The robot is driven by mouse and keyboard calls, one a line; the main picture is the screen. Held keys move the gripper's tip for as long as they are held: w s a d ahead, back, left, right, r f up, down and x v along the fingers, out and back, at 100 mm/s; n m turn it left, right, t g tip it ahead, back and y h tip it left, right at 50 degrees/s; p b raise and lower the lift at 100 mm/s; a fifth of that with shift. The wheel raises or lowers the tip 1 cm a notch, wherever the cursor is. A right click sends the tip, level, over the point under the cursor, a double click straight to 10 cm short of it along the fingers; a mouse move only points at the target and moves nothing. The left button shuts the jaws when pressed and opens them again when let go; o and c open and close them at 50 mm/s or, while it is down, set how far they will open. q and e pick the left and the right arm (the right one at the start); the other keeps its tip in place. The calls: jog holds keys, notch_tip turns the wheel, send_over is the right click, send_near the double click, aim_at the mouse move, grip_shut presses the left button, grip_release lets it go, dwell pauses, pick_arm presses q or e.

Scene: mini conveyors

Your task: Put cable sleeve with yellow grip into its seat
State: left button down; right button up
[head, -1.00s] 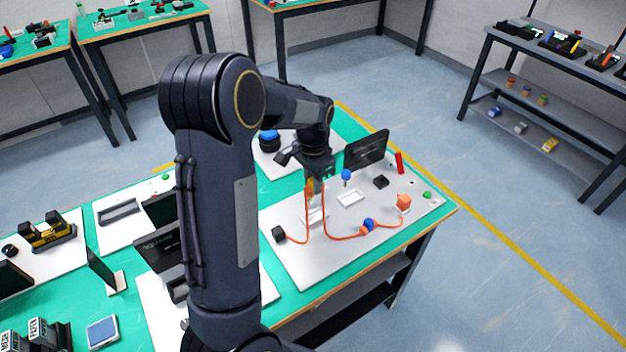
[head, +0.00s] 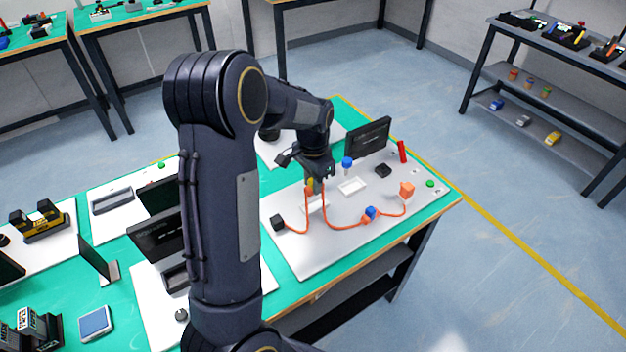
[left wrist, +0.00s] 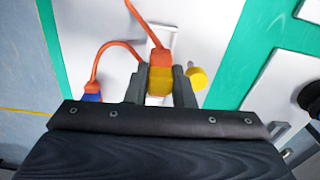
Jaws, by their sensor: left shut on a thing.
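My left gripper (head: 317,184) is shut on the cable sleeve with yellow grip (left wrist: 160,82), above the grey-white board. The sleeve has an orange end and an orange cable; it also shows in the head view (head: 310,186). In the left wrist view a white block (left wrist: 172,38), possibly the seat, stands just beyond the sleeve. I cannot tell whether they touch. In the head view the arm and cable partly hide that spot. My right gripper is not in view.
The cable runs past a black block (head: 278,222), a blue piece (head: 371,213) and an orange block (head: 407,188). A white frame (head: 352,186), blue-topped post (head: 347,163) and black screen (head: 367,138) stand near. A yellow round-ended piece (left wrist: 196,77) is beside the fingers.

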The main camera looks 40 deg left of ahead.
pick_arm(q)
jog(key=shift+f+b, duration=1.4)
jog(key=shift+f, duration=0.7)
jog(key=shift+f, duration=0.1)
jog(key=shift+f+b, duration=0.7)
jog(key=shift+f, duration=0.2)
jog(key=shift+f, duration=0.1)
jog(key=c, duration=1.2)
grip_release()
jog(key=shift+o, duration=0.2)
notch_tip(320, 180, up, 8)
jog(key=shift+f, duration=0.1)
